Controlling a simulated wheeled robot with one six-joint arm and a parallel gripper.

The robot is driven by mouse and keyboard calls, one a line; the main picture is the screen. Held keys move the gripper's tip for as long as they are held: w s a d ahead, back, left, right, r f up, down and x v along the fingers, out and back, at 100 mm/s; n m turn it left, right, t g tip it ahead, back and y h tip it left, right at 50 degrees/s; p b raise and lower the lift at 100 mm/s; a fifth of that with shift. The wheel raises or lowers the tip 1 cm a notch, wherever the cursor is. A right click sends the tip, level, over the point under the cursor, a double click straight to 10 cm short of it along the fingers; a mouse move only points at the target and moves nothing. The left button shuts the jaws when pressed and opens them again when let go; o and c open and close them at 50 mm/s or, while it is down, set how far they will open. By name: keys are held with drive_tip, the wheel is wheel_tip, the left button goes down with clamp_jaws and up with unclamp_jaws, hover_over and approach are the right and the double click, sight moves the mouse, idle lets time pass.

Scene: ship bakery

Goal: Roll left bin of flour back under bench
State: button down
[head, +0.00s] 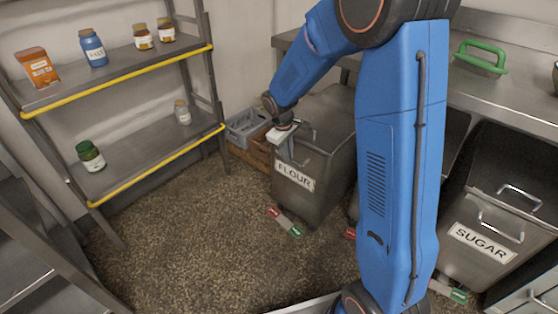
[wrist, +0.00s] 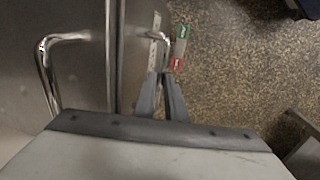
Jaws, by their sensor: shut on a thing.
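The grey metal flour bin (head: 330,184), with a white FLOUR label (head: 294,177), stands on the floor at the bench's left end. Its front part sticks out past the bench front; my arm hides some of its right side. My gripper (head: 287,152) is at the top of its front, shut on the front handle. In the wrist view my fingers (wrist: 164,88) close on the bent metal front handle (wrist: 158,36). A second handle (wrist: 45,75) sits on the lid. The red and green foot pedal (head: 285,222) shows at the bin's base, also in the wrist view (wrist: 180,45).
The steel bench (head: 485,88) carries a green-handled tool (head: 480,58). The sugar bin (head: 498,222) stands at right; another red pedal (head: 350,233) shows beside my arm. A shelf rack (head: 125,65) with jars and crates (head: 245,125) stand left. Speckled floor in front is clear.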

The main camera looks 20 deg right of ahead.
sight(312, 133)
drive_tip(key=w+d, duration=0.3)
drive_tip(key=d, duration=0.1)
drive_tip(key=w+d, duration=0.3)
drive_tip(key=d, duration=0.2)
drive_tip(key=w+d, duration=0.3)
drive_tip(key=d, duration=0.1)
drive_tip(key=shift+w+d, duration=0.15)
drive_tip(key=shift+d, duration=0.15)
drive_tip(key=c, duration=1.8)
unclamp_jaws()
drive_tip(key=shift+w+d, duration=0.1)
drive_tip(key=shift+d, duration=0.1)
drive_tip(key=shift+a+r, duration=0.1)
drive_tip(key=shift+s+a+r, duration=0.25)
drive_tip(key=shift+a+r, duration=0.05)
drive_tip(key=shift+r, duration=1.65)
drive_tip(key=shift+s+a+r, duration=0.2)
drive_tip(key=shift+a+r, duration=0.05)
drive_tip(key=shift+r, duration=1.65)
drive_tip(key=shift+s+a+r, duration=0.25)
drive_tip(key=shift+a+r, duration=0.05)
drive_tip(key=shift+r, duration=1.65)
